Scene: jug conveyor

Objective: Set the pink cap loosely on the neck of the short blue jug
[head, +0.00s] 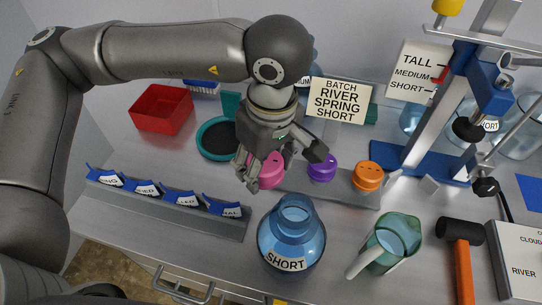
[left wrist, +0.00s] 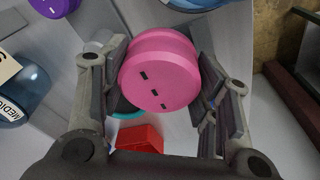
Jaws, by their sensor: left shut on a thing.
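The pink cap (head: 268,172) is held by my left gripper (head: 282,170), just behind the short blue jug (head: 292,238). In the left wrist view the pink cap (left wrist: 160,75) sits between the two fingers of my left gripper (left wrist: 160,95), its slotted face toward the camera. The short blue jug stands upright on the bench with a "SHORT" label, and its neck (head: 295,208) is open and bare. The cap is apart from the neck. My right gripper is not in view.
A purple cap (head: 321,167) and an orange cap (head: 368,176) are on the grey rail right of my gripper. A green pitcher (head: 390,240) stands right of the jug, with a mallet (head: 461,245) beyond. Blue tags (head: 160,193) line a rack at left.

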